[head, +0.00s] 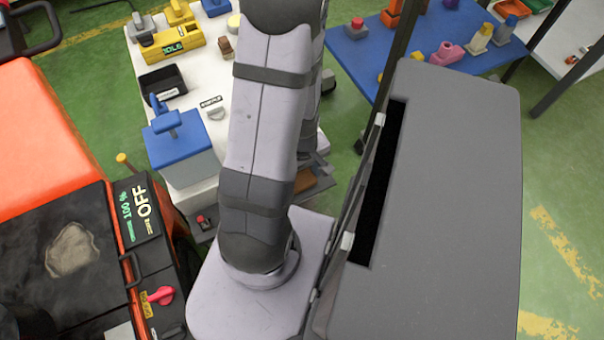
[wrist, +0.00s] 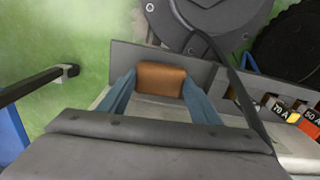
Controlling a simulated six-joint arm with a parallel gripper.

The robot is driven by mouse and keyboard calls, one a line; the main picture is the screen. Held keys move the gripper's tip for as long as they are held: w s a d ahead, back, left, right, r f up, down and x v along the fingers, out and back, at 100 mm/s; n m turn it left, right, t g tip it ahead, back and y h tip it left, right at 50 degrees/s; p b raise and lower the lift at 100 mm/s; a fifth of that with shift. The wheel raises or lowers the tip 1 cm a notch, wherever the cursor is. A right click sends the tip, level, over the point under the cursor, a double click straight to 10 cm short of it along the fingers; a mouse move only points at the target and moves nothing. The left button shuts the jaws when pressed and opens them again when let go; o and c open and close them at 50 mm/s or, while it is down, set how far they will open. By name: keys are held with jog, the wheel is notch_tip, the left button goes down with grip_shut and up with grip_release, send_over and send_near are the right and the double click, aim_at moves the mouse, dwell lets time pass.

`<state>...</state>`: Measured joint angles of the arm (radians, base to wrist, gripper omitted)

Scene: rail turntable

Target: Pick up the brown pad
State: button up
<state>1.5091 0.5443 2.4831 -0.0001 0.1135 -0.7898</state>
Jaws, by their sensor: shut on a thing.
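The brown pad (wrist: 161,79) is a small block with rounded edges, in the upper middle of the wrist view. My gripper (wrist: 160,84) has its two blue-grey fingers on either side of the pad, shut on it. The pad is close to a grey upright plate (wrist: 210,74); whether it touches the plate or is lifted clear, I cannot tell. In the head view, a brown patch (head: 303,181) shows just right of my arm, over grey plates; it may be the same pad. My gripper is hidden behind my arm there.
A white table (head: 190,98) holds a blue-topped box (head: 180,146), a black tray (head: 163,81) and a yellow device (head: 170,45). A blue table (head: 350,53) with small parts stands at upper right. In the wrist view, labelled blocks (wrist: 283,112) are on the right.

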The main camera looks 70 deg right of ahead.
aim_at(302, 179)
notch_tip(302, 179, up, 17)
jog(key=p, duration=0.7)
jog(key=shift+o, duration=0.5)
